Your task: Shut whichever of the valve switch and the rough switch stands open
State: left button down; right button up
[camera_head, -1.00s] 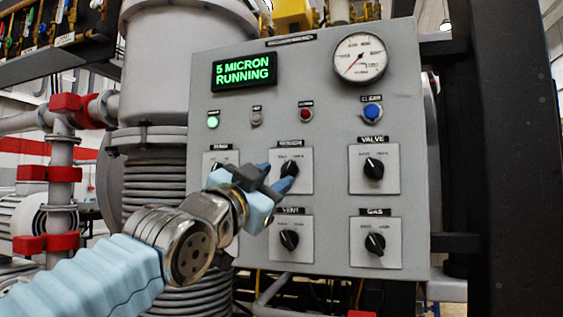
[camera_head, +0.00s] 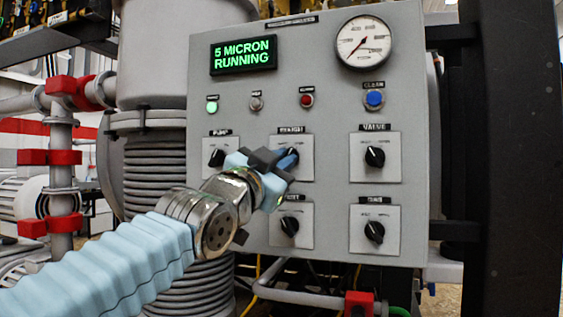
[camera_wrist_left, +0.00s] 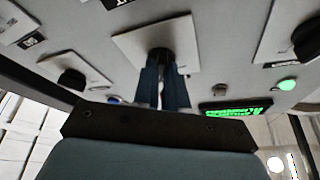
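The rough switch is a black knob on a grey plate (camera_head: 305,143), in the middle of the panel's upper row. Its label is blurred and my gripper covers most of the knob in the head view. My left gripper (camera_head: 287,158) is at this knob. In the left wrist view its two dark blue fingers (camera_wrist_left: 162,72) are close together, with the black knob (camera_wrist_left: 158,54) at their tips. The valve switch (camera_head: 375,157) is a black knob to the right, with nothing touching it; its small position marks are unreadable. My right gripper is out of view.
The display (camera_head: 244,56) reads "5 MICRON RUNNING". A gauge (camera_head: 363,42), small lamps and a blue button (camera_head: 374,98) sit above the switches. A pump knob (camera_head: 216,157), vent knob (camera_head: 290,226) and gas knob (camera_head: 374,231) are nearby. A black post (camera_head: 510,150) stands right of the panel.

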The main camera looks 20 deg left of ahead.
pick_arm(q)
jog(key=shift+n, duration=0.4)
jog(key=shift+d+r+n+y+p, duration=0.15)
jog(key=shift+n+y+p, duration=1.15)
jog(key=shift+n, duration=1.45)
jog(key=shift+d+f+n+y+p, duration=0.1)
jog(key=shift+n+y+p, duration=0.7)
jog(key=shift+n+y, duration=1.45)
jog(key=shift+d+r+n+y+p, duration=0.15)
jog(key=shift+n+y+p, duration=0.85)
jog(key=shift+n, duration=2.3)
jog(key=shift+f, duration=0.15)
jog(key=c, duration=1.2)
grip_release()
jog(key=shift+f, duration=0.1)
